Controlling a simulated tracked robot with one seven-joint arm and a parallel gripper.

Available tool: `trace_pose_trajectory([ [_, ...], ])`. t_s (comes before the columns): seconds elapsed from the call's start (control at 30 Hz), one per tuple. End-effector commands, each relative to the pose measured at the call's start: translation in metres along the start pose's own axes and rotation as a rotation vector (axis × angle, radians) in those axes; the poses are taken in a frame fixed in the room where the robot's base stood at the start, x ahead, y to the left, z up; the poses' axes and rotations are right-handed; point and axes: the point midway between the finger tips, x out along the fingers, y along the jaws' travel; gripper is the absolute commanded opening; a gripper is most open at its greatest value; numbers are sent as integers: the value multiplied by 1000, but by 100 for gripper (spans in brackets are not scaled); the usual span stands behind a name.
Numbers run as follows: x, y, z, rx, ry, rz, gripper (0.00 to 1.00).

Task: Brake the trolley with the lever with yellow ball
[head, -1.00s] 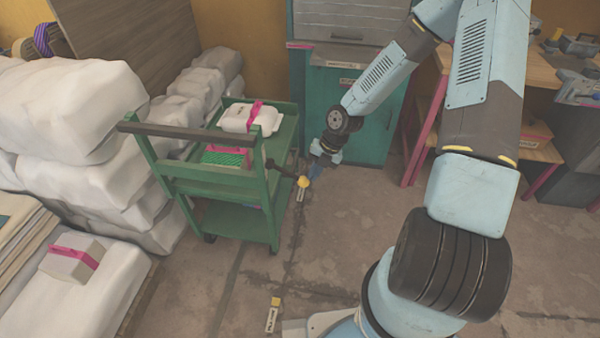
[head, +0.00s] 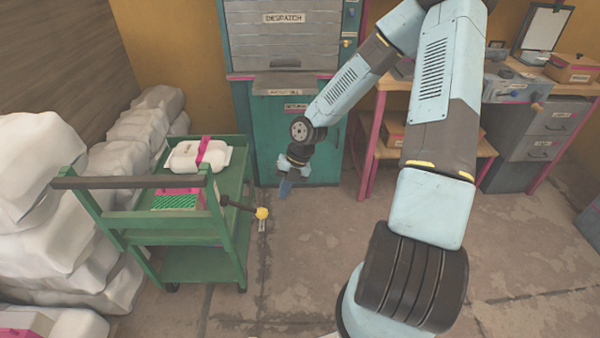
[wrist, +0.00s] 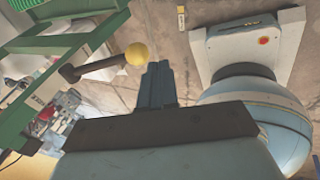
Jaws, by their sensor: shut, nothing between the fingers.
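The green trolley (head: 240,190) stands at the left in the head view. Its dark lever (head: 238,205) sticks out from the right side and ends in a yellow ball (head: 262,213). My gripper (head: 285,188) is shut and empty, pointing down, a little behind and right of the ball in that view. In the wrist view the closed fingers (wrist: 158,70) show just right of the yellow ball (wrist: 137,54), with the lever arm (wrist: 95,68) running left to the trolley frame (wrist: 60,42). A small gap shows between fingers and ball.
A white parcel with a pink band (head: 197,156) lies on the trolley. White sacks (head: 35,170) are stacked at its left. A teal despatch cabinet (head: 335,165) stands behind, a wooden bench (head: 470,145) at the right. Floor right of the trolley is clear.

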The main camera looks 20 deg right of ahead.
Motion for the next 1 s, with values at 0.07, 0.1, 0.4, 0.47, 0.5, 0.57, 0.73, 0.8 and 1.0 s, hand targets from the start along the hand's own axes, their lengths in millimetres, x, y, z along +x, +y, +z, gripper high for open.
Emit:
trace_pose_trajectory([
  [0.07,-9,-4,1,1,-3,2,0],
  [0.1,-14,-5,1,1,-2,1,0],
  [0.4,-46,-16,2,0,-3,1,0],
  [0.47,-52,-18,2,-1,-2,0,0],
  [0.5,-56,-19,2,-1,-3,1,0],
  [0.57,-60,-21,2,-1,-2,0,0],
  [0.73,-70,-24,2,-3,-2,0,0],
  [0.8,-72,-25,2,-3,-1,0,0],
  [1.0,-73,-25,2,-4,-1,-1,0],
])
